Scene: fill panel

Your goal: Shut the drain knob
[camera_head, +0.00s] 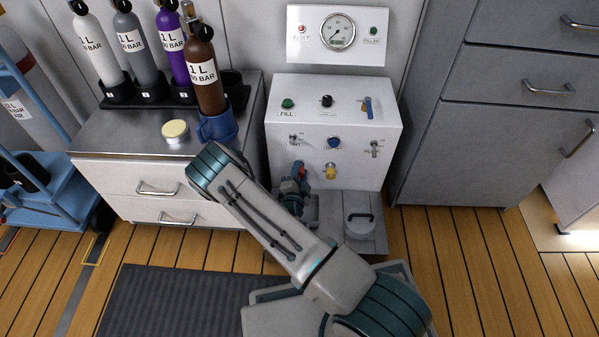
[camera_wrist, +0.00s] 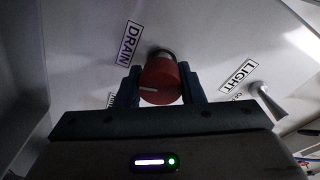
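The drain knob (camera_wrist: 160,82) is a red round knob with a pale line on its face, on a metal stem, beside the DRAIN label in the wrist view. In the head view a bit of red (camera_head: 300,170) shows at the lower left of the panel front, mostly hidden by my gripper (camera_head: 295,183). In the wrist view the dark fingers of my gripper (camera_wrist: 160,88) lie on both sides of the knob, with no clear gap. The gripper looks shut on it. The pale line lies nearly level in that view.
The white fill panel (camera_head: 335,115) carries other controls, including a yellow knob (camera_head: 330,171). A LIGHT switch (camera_wrist: 268,100) sits right of the knob in the wrist view. A lidded pot (camera_head: 360,226) stands below the panel.

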